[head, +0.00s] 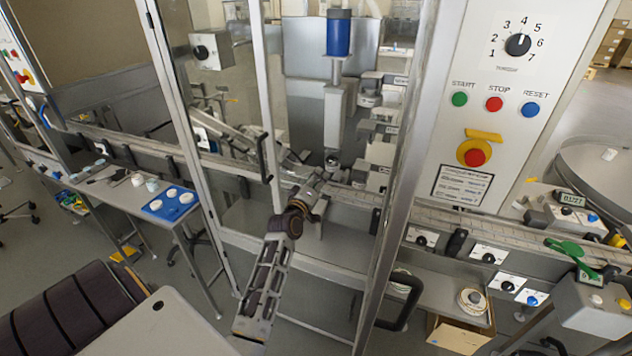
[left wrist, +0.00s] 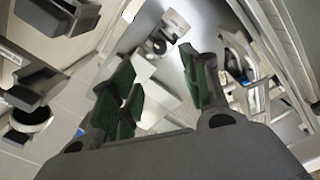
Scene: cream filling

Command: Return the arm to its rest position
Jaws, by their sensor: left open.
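My left arm (head: 265,285) reaches forward from the bottom of the head view through the open front of the filling machine's frame. My left gripper (head: 320,178) is at its far end, beside the conveyor and below the machine's filling column. It is small and partly blends with the machine there. In the left wrist view the gripper (left wrist: 163,85) shows its green-padded fingers spread apart with nothing between them. Blurred grey machine parts lie beyond the fingers. My right gripper is not in view.
Metal frame posts (head: 405,180) stand on both sides of my left arm. A control panel (head: 505,95) with a dial and buttons is at right. The conveyor (head: 470,225) crosses the view. A side table holds a blue tray (head: 152,209) with white lids. A cardboard box (head: 455,336) sits low at right.

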